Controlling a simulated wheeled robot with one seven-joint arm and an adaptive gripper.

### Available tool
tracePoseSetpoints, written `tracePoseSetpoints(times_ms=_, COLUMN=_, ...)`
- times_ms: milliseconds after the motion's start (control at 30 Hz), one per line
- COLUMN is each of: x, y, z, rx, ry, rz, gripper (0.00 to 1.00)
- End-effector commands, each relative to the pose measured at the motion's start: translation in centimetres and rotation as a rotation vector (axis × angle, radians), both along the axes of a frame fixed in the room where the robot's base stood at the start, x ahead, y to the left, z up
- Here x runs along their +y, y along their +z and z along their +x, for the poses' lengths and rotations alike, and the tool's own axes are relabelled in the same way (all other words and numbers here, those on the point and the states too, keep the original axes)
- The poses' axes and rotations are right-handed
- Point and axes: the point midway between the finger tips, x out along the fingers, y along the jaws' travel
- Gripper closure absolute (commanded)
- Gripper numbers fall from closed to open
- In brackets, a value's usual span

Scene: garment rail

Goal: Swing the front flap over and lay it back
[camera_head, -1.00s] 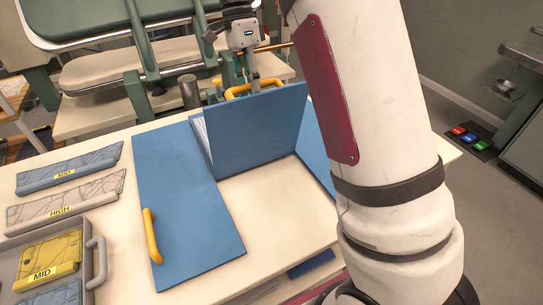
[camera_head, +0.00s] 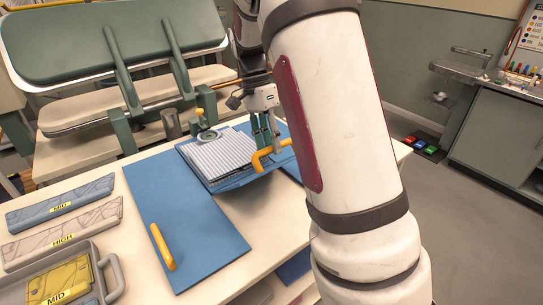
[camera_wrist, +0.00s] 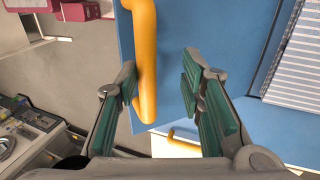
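The blue front flap (camera_head: 250,176) hangs low on the front side of the white pleated stack (camera_head: 220,155), which lies uncovered behind it. Whether the flap touches the table is not clear. Its yellow handle (camera_head: 268,157) is at its outer edge. My gripper (camera_head: 268,142) is at this handle. In the wrist view, the yellow handle (camera_wrist: 146,60) runs between the open fingers (camera_wrist: 162,85), close to the left finger and apart from the right one. The blue panel (camera_wrist: 190,25) and the pleated stack (camera_wrist: 300,55) also show there.
A blue side flap (camera_head: 185,220) with a yellow handle (camera_head: 162,247) lies flat on the cream table (camera_head: 100,175). Labelled bars (camera_head: 60,203) and a grey tray (camera_head: 105,265) stand at left. A green padded rack (camera_head: 110,45) is behind. My arm covers the table's right side.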

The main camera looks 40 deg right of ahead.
Motion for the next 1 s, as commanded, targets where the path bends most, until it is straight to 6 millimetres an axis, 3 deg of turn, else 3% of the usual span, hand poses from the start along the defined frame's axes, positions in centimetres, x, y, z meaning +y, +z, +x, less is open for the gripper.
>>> tracePoseSetpoints(times_ms=367, x=-0.3, y=-1.5, z=-1.7, rx=-0.001, ry=-0.001, rz=0.000, gripper=0.65)
tracePoseSetpoints(times_ms=667, x=-0.3, y=-1.5, z=-1.7, rx=-0.001, ry=-0.001, rz=0.000, gripper=0.65)
tracePoseSetpoints(times_ms=1000, x=-0.3, y=-0.3, z=-0.2, rx=-0.003, ry=0.000, rz=-0.001, gripper=0.65)
